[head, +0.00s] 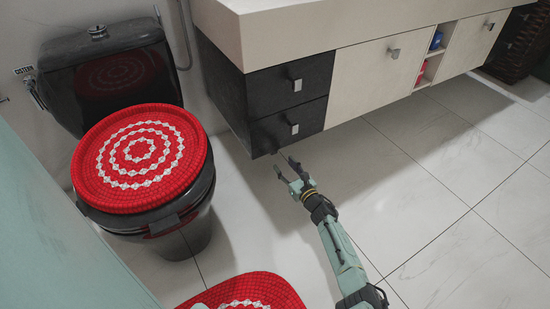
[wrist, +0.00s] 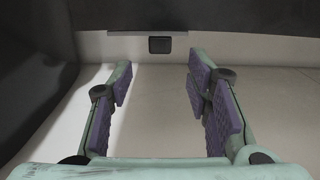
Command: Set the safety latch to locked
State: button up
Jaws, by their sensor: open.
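I cannot pick out the safety latch for certain. A small black rectangular fitting (wrist: 160,45) sits on a pale strip under a dark surface in the wrist view; I cannot tell whether it is the latch. My gripper (head: 284,166) is by the lower dark drawer (head: 290,123) of the vanity, just below and in front of its bottom edge. In the wrist view my gripper (wrist: 160,66) is open and empty, its purple-padded fingers apart on either side of the fitting's line. The fitting lies beyond the fingertips, not touched.
The upper dark drawer (head: 292,83) and a pale cabinet door (head: 375,72) have metal handles. A black toilet (head: 185,235) with a red patterned lid cover (head: 140,157) stands left, a red mat (head: 255,290) in front. The tiled floor (head: 430,190) at right is clear.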

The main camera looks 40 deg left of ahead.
jog(key=b+x, duration=0.4)
jog(key=x, duration=0.3)
jog(key=shift+a+b, duration=0.2)
jog(key=shift+b, duration=0.1)
grip_shut()
dwell(0.5)
